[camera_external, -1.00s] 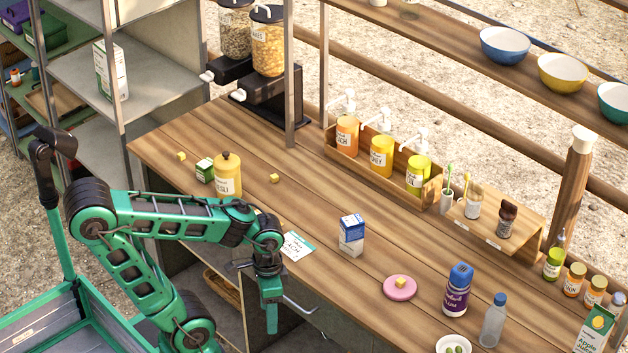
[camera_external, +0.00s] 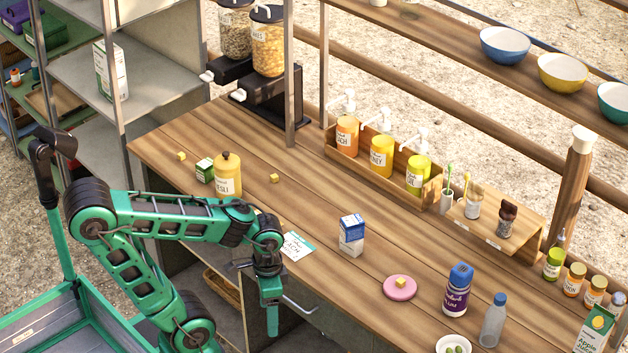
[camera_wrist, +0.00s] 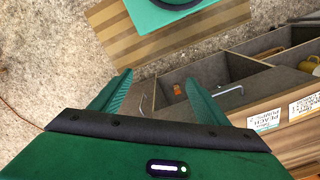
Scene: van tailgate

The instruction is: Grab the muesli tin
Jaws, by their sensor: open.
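The muesli tin (camera_external: 227,177) is a yellow canister with a rounded lid and a dark knob. It stands upright on the wooden counter (camera_external: 330,205), towards its left part, behind my forearm, which is close to its lower part in the outside view. My gripper (camera_external: 270,318) hangs pointing down in front of the counter's near edge, to the right of the tin and apart from it. In the wrist view my gripper (camera_wrist: 155,92) is open, with nothing between its green fingers. The tin does not show in the wrist view.
A small green box (camera_external: 204,170) stands just left of the tin, and small yellow cubes (camera_external: 274,178) lie near it. A white card (camera_external: 296,246) lies by the near edge. A blue-and-white carton (camera_external: 351,235) stands further right. A metal handle (camera_external: 300,306) juts out near my gripper.

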